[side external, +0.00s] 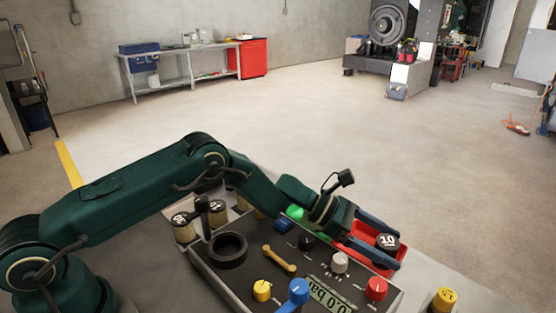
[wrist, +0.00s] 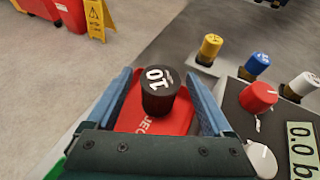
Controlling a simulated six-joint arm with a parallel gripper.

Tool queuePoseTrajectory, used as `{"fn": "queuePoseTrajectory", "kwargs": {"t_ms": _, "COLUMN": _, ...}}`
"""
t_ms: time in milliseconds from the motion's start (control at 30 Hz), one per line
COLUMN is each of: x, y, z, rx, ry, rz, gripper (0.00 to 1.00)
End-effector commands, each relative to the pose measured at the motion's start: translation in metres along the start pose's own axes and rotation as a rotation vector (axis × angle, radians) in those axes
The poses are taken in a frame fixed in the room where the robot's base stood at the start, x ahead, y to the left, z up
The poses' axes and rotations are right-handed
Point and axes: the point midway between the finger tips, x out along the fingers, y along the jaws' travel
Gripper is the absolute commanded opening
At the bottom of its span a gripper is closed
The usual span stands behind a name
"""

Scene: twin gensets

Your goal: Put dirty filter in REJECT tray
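A filter with a black cap marked "10" (side external: 388,241) is at the red tray, between the fingers of my gripper (side external: 382,239). In the wrist view the same filter (wrist: 160,92) stands roughly upright over the red REJECT tray (wrist: 186,122), whose lettering is partly covered. My gripper (wrist: 160,74) is open, with a visible gap between each blue finger and the filter. The tray (side external: 362,249) also shows in the side view, partly behind my gripper. The filter's base is hard to see, but it appears to rest in the tray.
Other black-capped filters (side external: 184,226) stand left of the control panel (side external: 222,283). Open floor lies beyond.

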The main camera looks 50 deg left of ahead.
Motion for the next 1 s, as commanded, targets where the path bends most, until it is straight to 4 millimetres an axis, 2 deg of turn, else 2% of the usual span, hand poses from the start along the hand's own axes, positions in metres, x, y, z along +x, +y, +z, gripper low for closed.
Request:
{"fn": "queuePoseTrajectory", "kwargs": {"t_ms": 267, "x": -0.001, "y": 0.0, "z": 0.001, "rx": 0.0, "ry": 0.0, "rz": 0.0, "gripper": 0.85}}
{"fn": "queuePoseTrajectory", "kwargs": {"t_ms": 433, "x": -0.013, "y": 0.001, "z": 0.002, "rx": -0.001, "ry": 0.0, "rz": 0.002, "gripper": 0.85}}
{"fn": "queuePoseTrajectory", "kwargs": {"t_ms": 567, "x": -0.032, "y": 0.001, "z": 0.002, "rx": -0.002, "ry": 0.0, "rz": 0.004, "gripper": 0.85}}
{"fn": "queuePoseTrajectory", "kwargs": {"t_ms": 800, "x": -0.081, "y": 0.002, "z": 0.002, "rx": -0.001, "ry": 0.0, "rz": 0.006, "gripper": 0.85}}
{"fn": "queuePoseTrajectory", "kwargs": {"t_ms": 1000, "x": -0.111, "y": 0.001, "z": 0.002, "rx": -0.001, "ry": 0.0, "rz": 0.004, "gripper": 0.85}}
